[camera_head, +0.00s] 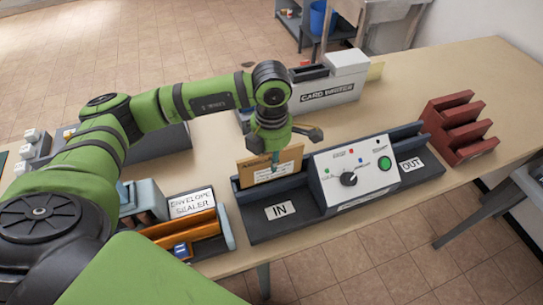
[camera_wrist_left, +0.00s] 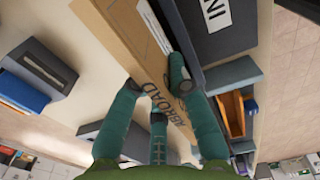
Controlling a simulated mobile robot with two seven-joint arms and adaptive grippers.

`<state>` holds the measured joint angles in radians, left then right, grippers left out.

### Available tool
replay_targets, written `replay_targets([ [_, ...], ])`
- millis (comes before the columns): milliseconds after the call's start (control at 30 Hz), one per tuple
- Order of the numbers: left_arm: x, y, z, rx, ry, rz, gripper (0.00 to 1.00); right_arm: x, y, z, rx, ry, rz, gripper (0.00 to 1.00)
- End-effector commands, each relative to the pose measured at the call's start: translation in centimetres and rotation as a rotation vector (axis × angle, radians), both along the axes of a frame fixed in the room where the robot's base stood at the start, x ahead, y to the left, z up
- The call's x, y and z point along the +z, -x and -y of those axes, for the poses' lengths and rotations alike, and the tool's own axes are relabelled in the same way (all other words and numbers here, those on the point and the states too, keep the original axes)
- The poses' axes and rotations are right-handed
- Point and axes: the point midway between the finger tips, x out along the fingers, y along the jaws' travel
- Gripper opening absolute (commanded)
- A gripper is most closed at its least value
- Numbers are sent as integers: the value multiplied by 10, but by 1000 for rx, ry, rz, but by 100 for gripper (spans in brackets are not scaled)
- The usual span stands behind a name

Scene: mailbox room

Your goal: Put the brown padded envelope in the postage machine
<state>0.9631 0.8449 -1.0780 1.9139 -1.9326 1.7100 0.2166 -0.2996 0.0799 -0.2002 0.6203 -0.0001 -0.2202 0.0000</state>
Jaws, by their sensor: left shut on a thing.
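The brown padded envelope (camera_head: 258,173) stands upright at the IN side of the postage machine (camera_head: 345,178). My left gripper (camera_head: 276,158) is shut on its right part from above. In the left wrist view, the teal fingers (camera_wrist_left: 164,100) close over the envelope (camera_wrist_left: 112,35), beside the machine's dark IN side (camera_wrist_left: 203,42). The envelope's lower edge is hidden by the machine's dark tray, so I cannot tell whether it touches the bottom. The machine has a white panel with a knob and a green button, and an OUT side at right. My right gripper is out of view.
An envelope sealer (camera_head: 190,203) stands left of the machine. A card printer-like box (camera_head: 330,90) stands behind it. A red-brown rack (camera_head: 458,128) stands to the right. Bare table shows behind the machine.

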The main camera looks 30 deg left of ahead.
Motion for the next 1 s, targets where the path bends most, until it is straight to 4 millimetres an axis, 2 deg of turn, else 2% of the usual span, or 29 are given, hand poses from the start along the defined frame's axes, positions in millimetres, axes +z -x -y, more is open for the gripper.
replay_targets([
  [300,-1,0,0,0,0,0,0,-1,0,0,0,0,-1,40],
  [733,-29,0,0,0,0,0,0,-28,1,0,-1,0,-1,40],
  [1000,-29,0,0,0,1,1,0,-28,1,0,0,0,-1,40],
])
